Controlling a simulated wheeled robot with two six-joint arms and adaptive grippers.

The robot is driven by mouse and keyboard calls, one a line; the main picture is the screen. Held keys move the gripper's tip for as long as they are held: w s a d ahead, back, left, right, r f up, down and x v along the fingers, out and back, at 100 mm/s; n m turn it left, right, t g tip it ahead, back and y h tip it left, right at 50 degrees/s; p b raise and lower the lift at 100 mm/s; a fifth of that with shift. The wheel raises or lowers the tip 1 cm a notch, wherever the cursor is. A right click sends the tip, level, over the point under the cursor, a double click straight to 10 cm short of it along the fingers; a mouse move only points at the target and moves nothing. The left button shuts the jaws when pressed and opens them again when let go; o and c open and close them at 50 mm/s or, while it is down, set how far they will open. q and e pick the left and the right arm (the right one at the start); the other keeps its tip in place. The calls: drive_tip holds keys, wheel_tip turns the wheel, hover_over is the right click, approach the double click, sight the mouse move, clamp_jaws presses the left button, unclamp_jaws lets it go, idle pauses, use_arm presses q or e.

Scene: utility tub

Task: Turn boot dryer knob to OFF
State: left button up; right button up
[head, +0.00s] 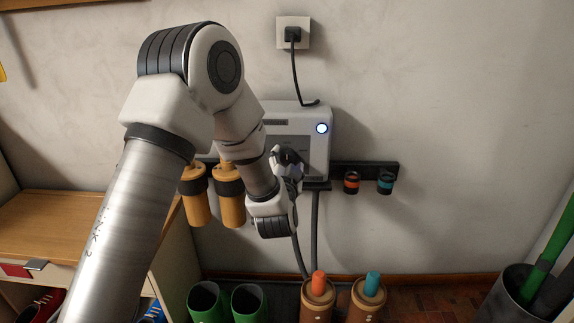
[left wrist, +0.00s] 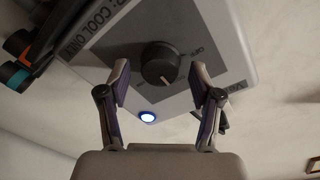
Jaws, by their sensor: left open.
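The boot dryer (head: 285,122) is a pale box on the wall, with a lit blue-white lamp (head: 321,128) at its upper right. My open left gripper (left wrist: 161,78) has one finger on each side of the knob in the picture. I cannot tell whether they touch it.
A dark rack with an orange-ringed and a blue-ringed holder (head: 386,183) is right of the box. A cable runs up to the wall socket (head: 293,33). Green and brown boots (head: 318,300) stand below.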

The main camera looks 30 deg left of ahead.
use_arm(q)
drive_tip(key=c, duration=1.2)
drive_tip(key=shift+o, duration=0.2)
drive_tip(key=shift+n, duration=1.4)
drive_tip(key=n, duration=0.3)
drive_tip(key=shift+n+y, duration=0.3)
drive_tip(key=shift+n, duration=0.1)
drive_tip(key=n, duration=0.3)
drive_tip(key=shift+n+b, duration=0.3)
drive_tip(key=shift+b, duration=0.05)
drive_tip(key=shift+s+n+b, duration=0.1)
drive_tip(key=shift+n+b, duration=0.3)
drive_tip(key=shift+n, duration=1.6)
